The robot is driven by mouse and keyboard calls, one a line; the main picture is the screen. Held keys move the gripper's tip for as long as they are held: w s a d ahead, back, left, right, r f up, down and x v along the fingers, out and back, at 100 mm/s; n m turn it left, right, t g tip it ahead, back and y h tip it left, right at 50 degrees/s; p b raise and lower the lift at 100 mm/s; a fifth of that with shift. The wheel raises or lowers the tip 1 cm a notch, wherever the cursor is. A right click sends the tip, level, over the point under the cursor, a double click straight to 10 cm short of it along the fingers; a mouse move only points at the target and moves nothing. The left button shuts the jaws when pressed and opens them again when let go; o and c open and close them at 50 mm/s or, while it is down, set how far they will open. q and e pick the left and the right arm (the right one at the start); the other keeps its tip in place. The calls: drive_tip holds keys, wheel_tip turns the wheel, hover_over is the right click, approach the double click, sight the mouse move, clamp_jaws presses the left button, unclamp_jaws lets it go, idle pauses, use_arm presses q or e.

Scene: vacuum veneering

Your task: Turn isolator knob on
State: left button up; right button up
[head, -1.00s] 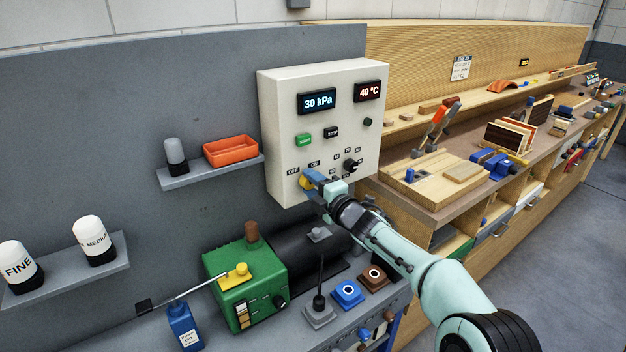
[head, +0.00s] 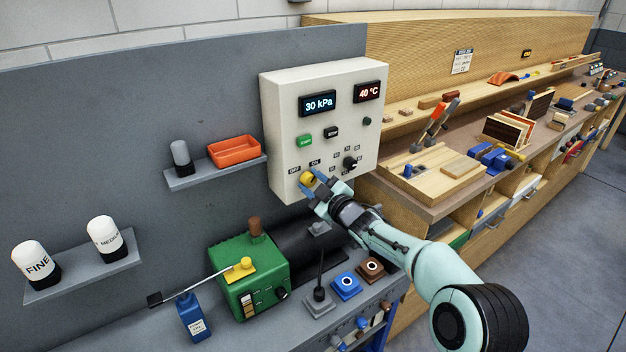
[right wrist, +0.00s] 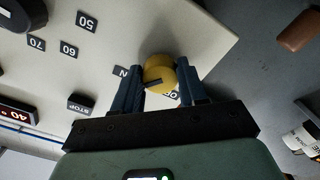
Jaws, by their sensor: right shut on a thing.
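The yellow round isolator knob (head: 307,179) sits low on the left of the front of the pale control box (head: 282,150), below the OFF and ON labels. My right gripper (head: 315,182) is at the knob with its blue fingers on either side of it, shut on it. In the right wrist view the knob (right wrist: 158,70) lies between the fingertips. A short dark mark shows on its near edge; I cannot tell which label it points to. The fingers partly cover the labels there. My left gripper is not in view.
A black selector knob (head: 350,163) with number labels is right of the isolator knob. Green START (head: 305,141) and black STOP (head: 331,132) buttons are above. The green pump (head: 247,283) and blue bottle (head: 194,318) stand on the bench below. An orange tray (head: 234,150) is at left.

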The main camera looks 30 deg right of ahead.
drive_tip(key=shift+m, duration=0.5)
drive_tip(key=o, duration=1.1)
drive_tip(key=shift+c, duration=0.2)
drive_tip(key=shift+s, duration=0.5)
drive_tip(key=s+d+b, duration=0.1)
drive_tip(key=s, duration=1.1)
drive_tip(key=shift+s+b, duration=0.2)
drive_tip(key=shift+b, duration=0.15)
